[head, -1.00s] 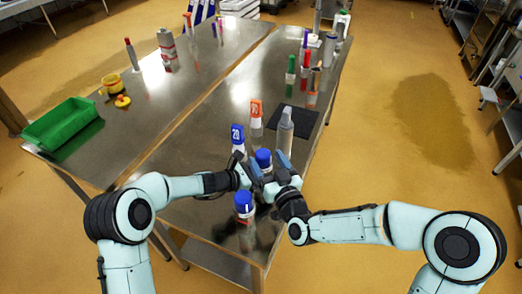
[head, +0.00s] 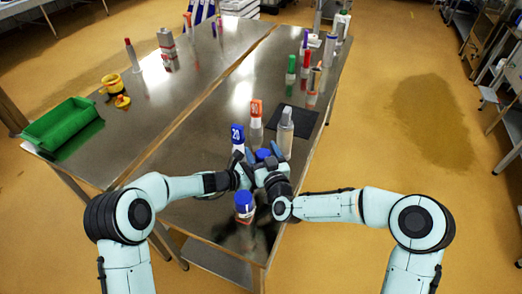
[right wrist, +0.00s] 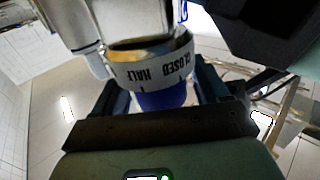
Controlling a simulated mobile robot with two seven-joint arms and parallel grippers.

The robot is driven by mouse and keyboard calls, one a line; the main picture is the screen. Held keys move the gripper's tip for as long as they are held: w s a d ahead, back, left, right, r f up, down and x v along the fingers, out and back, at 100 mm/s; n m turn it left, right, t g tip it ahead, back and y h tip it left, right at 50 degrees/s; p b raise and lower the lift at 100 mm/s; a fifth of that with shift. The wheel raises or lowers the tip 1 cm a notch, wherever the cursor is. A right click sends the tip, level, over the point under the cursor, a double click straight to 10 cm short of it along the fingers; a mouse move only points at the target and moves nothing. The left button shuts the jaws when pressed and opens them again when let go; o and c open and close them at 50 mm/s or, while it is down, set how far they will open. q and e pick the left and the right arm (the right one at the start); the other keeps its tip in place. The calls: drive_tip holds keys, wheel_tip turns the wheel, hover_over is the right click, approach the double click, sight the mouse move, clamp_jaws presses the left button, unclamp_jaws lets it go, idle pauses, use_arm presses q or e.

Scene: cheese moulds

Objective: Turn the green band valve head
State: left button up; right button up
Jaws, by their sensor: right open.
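A blue-headed thing (head: 263,154) stands near the front of the table, mostly hidden by my grippers. In the right wrist view a blue part (right wrist: 163,99) sits beside a white ring (right wrist: 150,70) lettered CLOSED and HALF. My right gripper (head: 268,160) is open, with its fingers on either side of the blue part; whether they touch cannot be told. My left gripper (head: 244,176) is at the same thing from the left; its jaws are too small and hidden to tell. No green band shows there. A green-topped bottle (head: 291,64) stands farther back.
A blue-capped bottle (head: 244,203) stands close in front of my grippers. Blue (head: 237,134) and orange (head: 256,108) tags and a clear bottle (head: 286,125) stand just behind. A dark mat (head: 296,115) lies there.

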drive_tip(key=shift+w+a, duration=0.1)
drive_tip(key=shift+w, duration=0.25)
drive_tip(key=c, duration=1)
drive_tip(key=shift+m+t+h, duration=0.3)
drive_tip(key=shift+m+h, duration=0.5)
drive_tip(key=shift+h, duration=0.4)
drive_tip(key=shift+d+m+h, duration=0.25)
drive_tip(key=shift+m+h, duration=0.55)
drive_tip(key=shift+h, duration=0.5)
drive_tip(key=o, duration=1)
drive_tip(key=shift+r, duration=0.1)
